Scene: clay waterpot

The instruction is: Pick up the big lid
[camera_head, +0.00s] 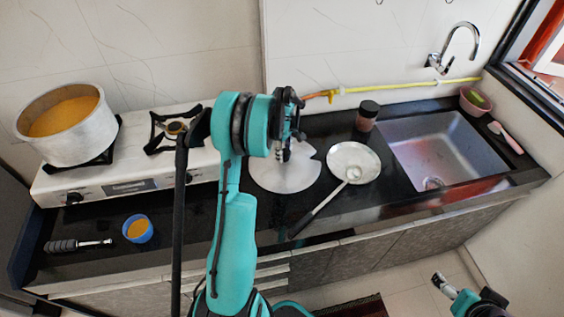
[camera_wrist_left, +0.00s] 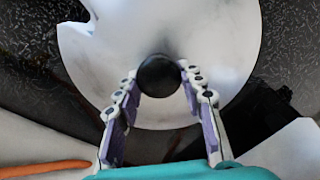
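The big lid (camera_head: 285,176) is a pale metal disc lying flat on the black counter, partly hidden behind my left arm. In the left wrist view the lid (camera_wrist_left: 215,45) fills the middle, with a round black knob (camera_wrist_left: 159,75). My left gripper (camera_head: 286,157) is over the lid. In the left wrist view its two fingers (camera_wrist_left: 157,72) are apart, with the tips on either side of the knob; contact cannot be made out. My right gripper (camera_head: 440,284) is low at the lower right, far from the lid, and its finger opening is unclear.
A smaller round lid or plate (camera_head: 345,152) and a long-handled ladle (camera_head: 322,208) lie right of the big lid. A dark-capped jar (camera_head: 367,115) stands behind. The sink (camera_head: 445,150) is at right. The stove (camera_head: 130,175) with a pot (camera_head: 70,140) and a blue cup (camera_head: 138,228) are left.

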